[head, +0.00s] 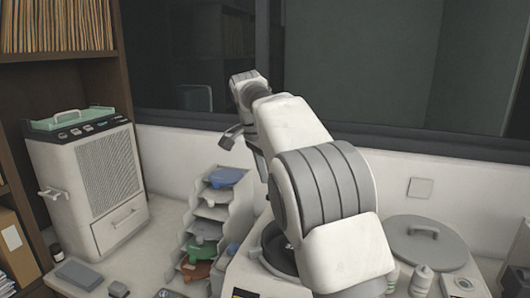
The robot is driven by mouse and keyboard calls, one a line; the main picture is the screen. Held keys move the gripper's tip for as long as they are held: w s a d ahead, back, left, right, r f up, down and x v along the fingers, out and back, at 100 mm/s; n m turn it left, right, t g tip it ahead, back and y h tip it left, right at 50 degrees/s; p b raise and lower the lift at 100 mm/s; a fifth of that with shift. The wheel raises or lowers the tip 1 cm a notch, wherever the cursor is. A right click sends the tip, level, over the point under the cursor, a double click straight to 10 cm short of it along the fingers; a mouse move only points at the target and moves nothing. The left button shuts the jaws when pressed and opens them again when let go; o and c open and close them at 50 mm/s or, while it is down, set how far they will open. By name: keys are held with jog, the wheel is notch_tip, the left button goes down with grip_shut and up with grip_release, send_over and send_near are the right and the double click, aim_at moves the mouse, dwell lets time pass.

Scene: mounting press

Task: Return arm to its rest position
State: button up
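My arm reaches up and away over the counter, with its bulky white and grey links covering the middle of the head view. My gripper (230,137) is at the far end, in front of the wall below the dark window. Only a small grey finger-like part of it shows, and I cannot see both fingertips or anything held. A white unit with a dark round opening (278,248), perhaps the mounting press, stands under my arm and is partly hidden by it.
A grey round lid with a handle (428,241) is at the right, near small white bottles (421,280). A tiered rack (209,213) holds coloured pieces left of my arm. A white vented cabinet (92,180) stands farther left, beside a wooden shelf (120,60).

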jog(key=s+d+r+n+t+y+b, duration=0.1)
jog(key=s+d+r+n, duration=0.15)
jog(key=s+d, duration=0.4)
jog(key=s+d+r+n+t+y, duration=0.1)
jog(key=s+d+n, duration=0.25)
jog(key=s, duration=0.55)
jog(key=s+d+f+n+t, duration=0.1)
jog(key=s+f+n, duration=0.1)
jog(key=s+f, duration=0.3)
jog(key=s+d+f+n+t+b, duration=0.1)
jog(key=s+f, duration=0.5)
jog(key=s, duration=0.8)
jog(key=d+n, duration=0.1)
jog(key=n, duration=0.1)
jog(key=shift+d+n, duration=0.2)
jog(key=shift+n, duration=0.1)
